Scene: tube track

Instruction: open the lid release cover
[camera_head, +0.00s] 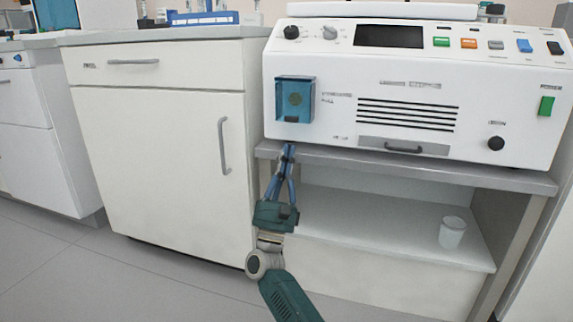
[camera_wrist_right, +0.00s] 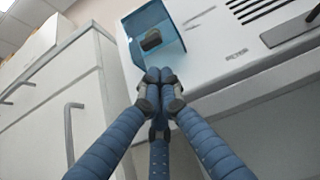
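The lid release cover (camera_head: 295,99) is a blue translucent flap on the left of the white machine's front, and it looks closed over a dark round part. It also shows in the right wrist view (camera_wrist_right: 155,32). My right gripper (camera_head: 288,148) is just below the cover, pointing up, with its blue fingertips together. In the right wrist view the fingertips (camera_wrist_right: 158,76) meet near the cover's lower edge with nothing seen between them. I cannot tell whether they touch the cover. My left gripper is not in view.
The white machine (camera_head: 330,135) stands on a grey shelf unit (camera_head: 500,178) holding a white cup (camera_head: 452,232). A white cabinet (camera_head: 160,150) with a projecting handle is close to the left of my right gripper. The floor in front is clear.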

